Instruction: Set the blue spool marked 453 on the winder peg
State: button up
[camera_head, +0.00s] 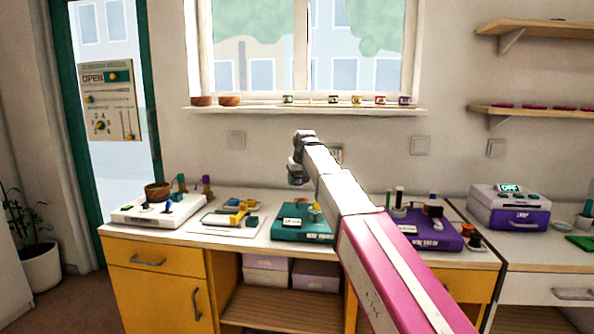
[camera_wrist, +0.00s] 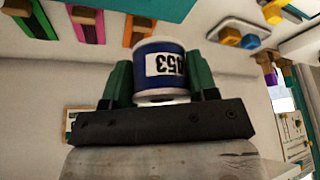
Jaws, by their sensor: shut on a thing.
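My gripper (camera_wrist: 160,85) is shut on a blue spool (camera_wrist: 148,48) with white ends, which sits between the two green finger pads in the wrist view. Its white label carries black digits that look turned over; they seem to include 53, but the first digit is unclear. In the head view my gripper (camera_head: 297,176) hangs in the air above the back of the workbench, in front of the wall, and the spool is hard to make out there. I cannot tell which upright post is the winder peg.
A white board (camera_head: 130,213) with a bowl stands at the left. A teal board (camera_head: 290,235) is in the middle. A purple board (camera_head: 447,243) with upright posts is right of my arm. A purple-and-white box (camera_head: 509,207) stands farther right. Small spools line the windowsill (camera_head: 330,108).

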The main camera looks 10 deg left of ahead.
jog(key=shift+f, duration=2.85)
jog(key=shift+f, duration=0.15)
jog(key=shift+f, duration=0.65)
jog(key=shift+f, duration=0.15)
jog(key=shift+f, duration=0.85)
jog(key=o, duration=1)
jog(key=shift+r, duration=3.5)
